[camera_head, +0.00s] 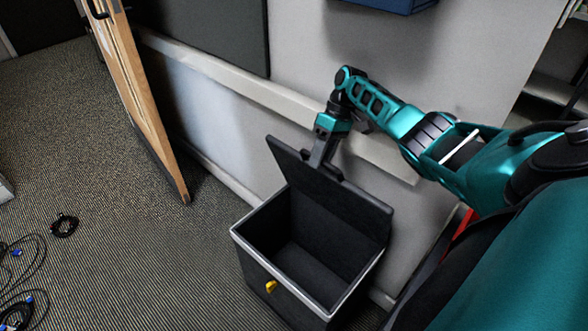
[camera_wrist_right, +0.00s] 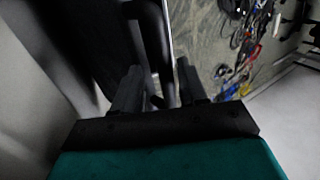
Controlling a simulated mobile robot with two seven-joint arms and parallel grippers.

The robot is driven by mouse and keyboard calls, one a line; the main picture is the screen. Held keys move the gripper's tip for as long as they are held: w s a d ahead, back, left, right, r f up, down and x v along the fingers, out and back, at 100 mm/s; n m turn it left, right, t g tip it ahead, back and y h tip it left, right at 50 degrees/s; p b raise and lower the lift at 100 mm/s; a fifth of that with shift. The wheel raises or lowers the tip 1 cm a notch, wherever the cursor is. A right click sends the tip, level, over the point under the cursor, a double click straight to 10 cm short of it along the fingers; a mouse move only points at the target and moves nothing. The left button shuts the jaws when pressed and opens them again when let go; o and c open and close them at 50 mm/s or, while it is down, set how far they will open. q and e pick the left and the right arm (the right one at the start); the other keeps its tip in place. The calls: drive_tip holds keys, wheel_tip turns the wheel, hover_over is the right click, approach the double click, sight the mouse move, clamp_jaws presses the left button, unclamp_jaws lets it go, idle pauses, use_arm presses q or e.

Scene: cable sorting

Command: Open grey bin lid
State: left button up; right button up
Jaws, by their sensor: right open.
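The bin (camera_head: 294,306) stands on the carpet by the wall, with dark walls, a light grey rim and a small yellow piece on its front. Its dark lid (camera_head: 350,207) is raised and leans back toward the wall, so the empty-looking inside shows. My right gripper (camera_head: 319,163) is at the lid's top edge, pointing down, partly hidden behind the lid. In the right wrist view my right gripper (camera_wrist_right: 155,85) is open, with the dark lid edge close to its fingers; I cannot tell whether they touch it. My left gripper is not in view.
A wooden door (camera_head: 138,95) stands ajar at the upper left. Cables (camera_head: 22,275) lie on the carpet at the far left; a small coil (camera_head: 64,226) lies apart. A wall ledge (camera_head: 230,85) runs behind the bin.

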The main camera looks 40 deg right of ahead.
drive_tip(key=shift+a, duration=0.15)
drive_tip(key=shift+a, duration=0.3)
drive_tip(key=s+a+f+h+b, duration=0.3)
drive_tip(key=a+f+h+b, duration=0.2)
drive_tip(key=a+f, duration=1.5)
drive_tip(key=shift+a+f+t, duration=0.25)
drive_tip(key=shift+a+t, duration=0.15)
drive_tip(key=shift+a, duration=0.2)
